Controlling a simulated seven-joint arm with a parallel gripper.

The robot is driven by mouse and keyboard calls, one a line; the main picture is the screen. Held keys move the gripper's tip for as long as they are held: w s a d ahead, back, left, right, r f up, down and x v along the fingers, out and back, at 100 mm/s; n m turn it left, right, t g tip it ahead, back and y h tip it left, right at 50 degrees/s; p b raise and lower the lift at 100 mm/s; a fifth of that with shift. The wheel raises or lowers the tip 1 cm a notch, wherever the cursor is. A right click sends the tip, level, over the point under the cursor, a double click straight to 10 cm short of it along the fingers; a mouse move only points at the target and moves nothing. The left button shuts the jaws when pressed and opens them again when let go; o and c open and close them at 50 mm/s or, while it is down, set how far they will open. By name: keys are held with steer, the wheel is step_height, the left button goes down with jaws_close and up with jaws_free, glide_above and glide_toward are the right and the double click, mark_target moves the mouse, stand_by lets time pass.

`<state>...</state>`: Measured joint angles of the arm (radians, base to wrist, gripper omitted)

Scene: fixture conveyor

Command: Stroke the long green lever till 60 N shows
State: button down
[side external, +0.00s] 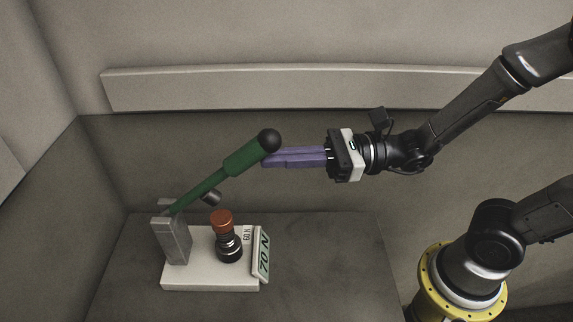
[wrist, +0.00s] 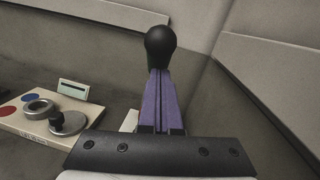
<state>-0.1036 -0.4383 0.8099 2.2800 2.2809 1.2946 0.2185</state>
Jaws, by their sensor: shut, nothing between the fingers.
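The long green lever (side external: 225,170) slants up to the right from a grey bracket (side external: 171,238) on a white base (side external: 205,283). It ends in a black ball knob (side external: 269,140). An orange-topped dark spring post (side external: 229,238) stands under it, apart from the lever. A tilted display (side external: 261,254) shows a sideways reading in N, perhaps 70 or 20; a 60 N label (side external: 247,234) is beside it. My gripper (side external: 265,159) is shut and empty, its purple fingertips just below the knob; contact is unclear. In the wrist view the knob (wrist: 160,44) is beyond the fingertips (wrist: 158,72).
In the wrist view, a pale panel (wrist: 35,130) at the left carries a grey ring, a dark knob, red and blue discs and a small sign (wrist: 73,89). Grey walls enclose the space, with a pale rail (side external: 220,90) along the back. The dark tabletop (side external: 330,260) right of the base is clear.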

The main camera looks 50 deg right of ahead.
mark_target(261, 138)
steer(key=r, duration=0.1)
steer(key=w+a+r+g+h, duration=0.1)
steer(key=r, duration=0.1)
steer(key=shift+a+h, duration=0.1)
steer(key=shift+h, duration=0.2)
steer(key=shift+w+a+r+g+h, duration=0.4)
steer(key=shift+r+g+h, duration=0.05)
steer(key=shift+g+h, duration=0.45)
steer(key=shift+h, duration=0.1)
steer(key=w+a+r, duration=0.1)
steer(key=r, duration=0.1)
steer(key=w+a+r, duration=0.1)
steer(key=w+a, duration=0.1)
steer(key=shift+r, duration=0.4)
steer(key=w+a+r, duration=0.3)
steer(key=w+a, duration=0.2)
steer(key=w, duration=0.1)
steer(key=shift+a+r+m, duration=0.25)
steer(key=shift+a+m, duration=0.05)
steer(key=shift+a, duration=0.05)
steer(key=shift+s, duration=0.1)
